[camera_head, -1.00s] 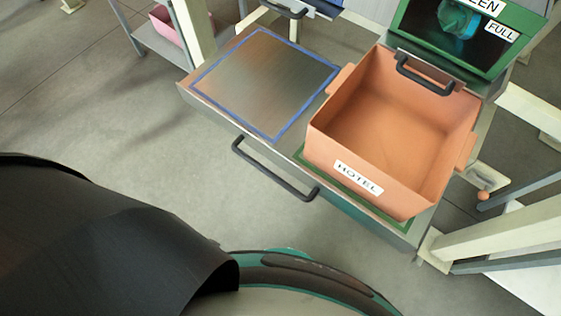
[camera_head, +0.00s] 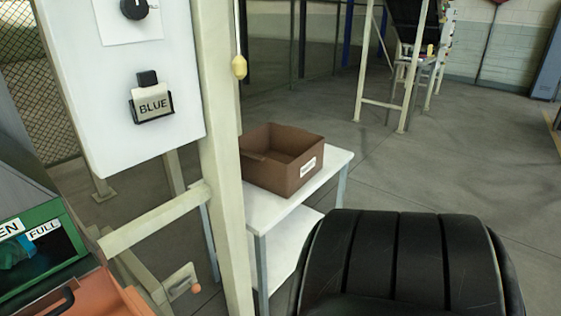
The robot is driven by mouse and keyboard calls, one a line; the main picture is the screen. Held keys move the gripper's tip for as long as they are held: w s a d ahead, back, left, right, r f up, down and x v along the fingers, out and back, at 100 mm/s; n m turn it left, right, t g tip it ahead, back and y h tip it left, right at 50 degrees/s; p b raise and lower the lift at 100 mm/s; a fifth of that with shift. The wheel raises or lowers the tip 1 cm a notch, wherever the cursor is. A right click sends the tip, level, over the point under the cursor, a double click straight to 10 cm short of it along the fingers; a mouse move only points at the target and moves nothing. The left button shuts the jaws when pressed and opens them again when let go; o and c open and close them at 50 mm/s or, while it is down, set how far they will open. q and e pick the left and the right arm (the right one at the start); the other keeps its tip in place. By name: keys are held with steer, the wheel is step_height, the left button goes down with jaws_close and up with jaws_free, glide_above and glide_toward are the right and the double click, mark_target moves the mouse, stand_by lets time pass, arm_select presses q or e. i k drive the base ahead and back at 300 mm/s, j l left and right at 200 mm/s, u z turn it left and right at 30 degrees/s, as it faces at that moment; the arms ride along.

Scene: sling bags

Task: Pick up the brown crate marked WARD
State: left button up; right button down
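A brown crate (camera_head: 283,178) sits upright on a small white table (camera_head: 262,209), just right of a cream post. It looks empty from what shows of its inside. A white label (camera_head: 307,167) is on its right-hand side, but the word is too small to read. The post hides the crate's left end. Neither of my grippers is in view. A black ribbed part of my own body fills the bottom right.
A cream post (camera_head: 221,170) and a white panel marked BLUE (camera_head: 125,85) stand left of the table. A yellow pull handle (camera_head: 239,67) hangs beside the post. An orange crate (camera_head: 103,298) is at the bottom left. Floor to the right is open.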

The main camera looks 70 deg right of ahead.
mark_target(278, 159)
steer(key=z, duration=1.55)
steer(key=i+l+z, duration=0.45)
steer(key=l, duration=0.15)
steer(key=u, duration=0.5)
steer(key=i+l+u, duration=0.3)
steer(key=l+u, duration=0.3)
steer(key=l, duration=0.25)
steer(key=i+l+u, duration=0.1)
steer(key=l+u, duration=0.15)
steer(key=l, duration=0.25)
steer(key=i+l+u, duration=0.1)
steer(key=l+u, duration=0.2)
steer(key=l, duration=0.2)
